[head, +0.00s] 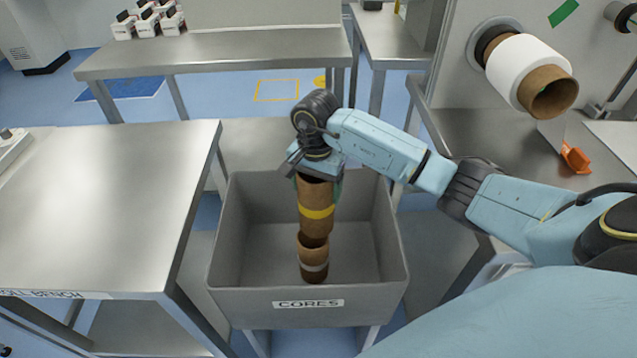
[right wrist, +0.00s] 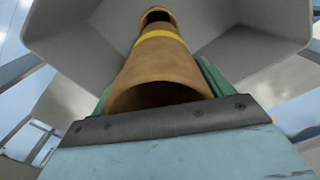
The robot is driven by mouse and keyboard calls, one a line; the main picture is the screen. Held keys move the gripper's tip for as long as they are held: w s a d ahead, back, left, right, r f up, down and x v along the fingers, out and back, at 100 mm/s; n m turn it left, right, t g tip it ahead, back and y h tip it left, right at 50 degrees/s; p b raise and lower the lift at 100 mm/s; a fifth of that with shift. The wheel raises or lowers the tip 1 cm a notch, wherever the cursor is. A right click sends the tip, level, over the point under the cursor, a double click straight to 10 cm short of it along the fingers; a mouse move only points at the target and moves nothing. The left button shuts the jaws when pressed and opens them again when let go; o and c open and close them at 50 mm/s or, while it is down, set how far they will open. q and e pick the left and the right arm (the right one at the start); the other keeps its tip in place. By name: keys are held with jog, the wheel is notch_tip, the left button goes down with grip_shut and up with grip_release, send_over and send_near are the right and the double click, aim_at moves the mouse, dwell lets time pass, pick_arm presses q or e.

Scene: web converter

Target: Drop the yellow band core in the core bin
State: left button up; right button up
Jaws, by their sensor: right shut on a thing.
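The yellow band core (head: 316,213) is a brown cardboard tube with a yellow ring. My right gripper (head: 318,172) is shut on its upper end and holds it upright over the grey core bin (head: 308,308), which is labelled CORES. In the right wrist view the yellow band core (right wrist: 160,62) runs away from the green finger pads toward the bin (right wrist: 80,50). Another brown core with a pale band (head: 313,265) stands in the bin, just below the held core in the picture. I cannot tell whether the two touch. My left gripper is not in view.
A steel roll bench (head: 90,200) stands left of the bin. Another steel table (head: 215,50) is behind. On the right, a white roll on a brown core (head: 520,65) hangs on a machine, above an orange tool (head: 574,157). The bin has free floor around the standing core.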

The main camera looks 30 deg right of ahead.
jog(key=shift+f, duration=0.35)
jog(key=o, duration=1.1)
jog(key=shift+c, duration=0.2)
notch_tip(320, 180, up, 14)
jog(key=p, duration=0.1)
jog(key=shift+d+f+p, duration=0.15)
jog(key=shift+d+p, duration=0.1)
jog(key=shift+p, duration=0.15)
